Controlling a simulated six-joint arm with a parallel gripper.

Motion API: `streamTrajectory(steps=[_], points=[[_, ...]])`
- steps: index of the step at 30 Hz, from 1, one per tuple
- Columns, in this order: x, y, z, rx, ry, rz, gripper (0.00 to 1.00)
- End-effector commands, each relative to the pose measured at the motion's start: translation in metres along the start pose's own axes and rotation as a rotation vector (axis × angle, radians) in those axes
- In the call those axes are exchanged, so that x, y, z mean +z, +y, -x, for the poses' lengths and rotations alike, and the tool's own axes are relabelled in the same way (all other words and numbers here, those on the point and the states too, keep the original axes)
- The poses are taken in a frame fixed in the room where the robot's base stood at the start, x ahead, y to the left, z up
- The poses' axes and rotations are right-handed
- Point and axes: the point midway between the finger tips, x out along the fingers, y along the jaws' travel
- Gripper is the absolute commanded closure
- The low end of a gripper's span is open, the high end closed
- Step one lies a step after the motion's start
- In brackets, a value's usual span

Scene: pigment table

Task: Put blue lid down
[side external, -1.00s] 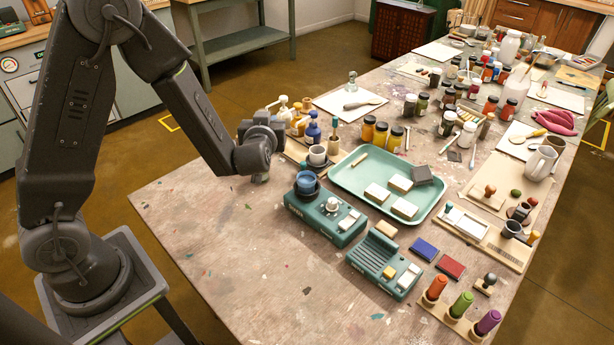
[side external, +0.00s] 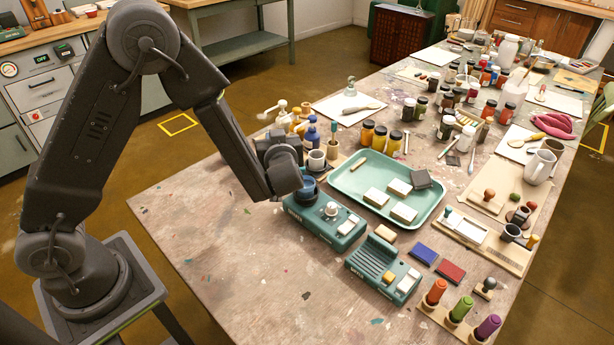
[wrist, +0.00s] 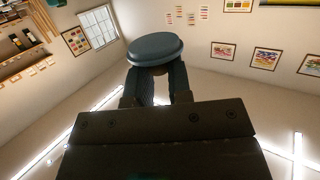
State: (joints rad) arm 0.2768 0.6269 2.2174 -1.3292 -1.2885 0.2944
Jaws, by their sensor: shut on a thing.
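The blue lid (wrist: 155,47) shows in the wrist view as a round, flat, blue-grey disc. My gripper (wrist: 157,82) is shut on a small brownish part beneath the disc, probably its knob. In the side view my wrist is over the near-left end of the teal box with a white knob (side external: 330,212).
A mint tray (side external: 345,183) with pale blocks lies right of the box. A second teal device (side external: 383,268) stands in front. The front-left table (side external: 220,240) is clear.

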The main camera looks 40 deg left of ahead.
Motion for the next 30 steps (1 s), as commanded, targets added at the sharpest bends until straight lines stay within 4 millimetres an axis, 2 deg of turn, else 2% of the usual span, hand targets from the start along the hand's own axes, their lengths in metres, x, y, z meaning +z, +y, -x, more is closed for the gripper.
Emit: streamTrajectory(steps=[1, 6, 12, 17, 24, 30], points=[[0.01, 0.012, 0.006, 0.005, 0.0, -0.004, 1.0], [0.035, 0.042, 0.019, 0.003, 0.0, -0.002, 1.0], [0.051, 0.063, 0.028, 0.001, 0.001, 0.0, 1.0], [0.058, 0.066, 0.028, -0.001, 0.0, -0.002, 1.0], [0.087, 0.066, 0.022, 0.0, 0.0, -0.002, 1.0], [0.088, 0.066, 0.022, 0.001, 0.0, 0.0, 1.0]])
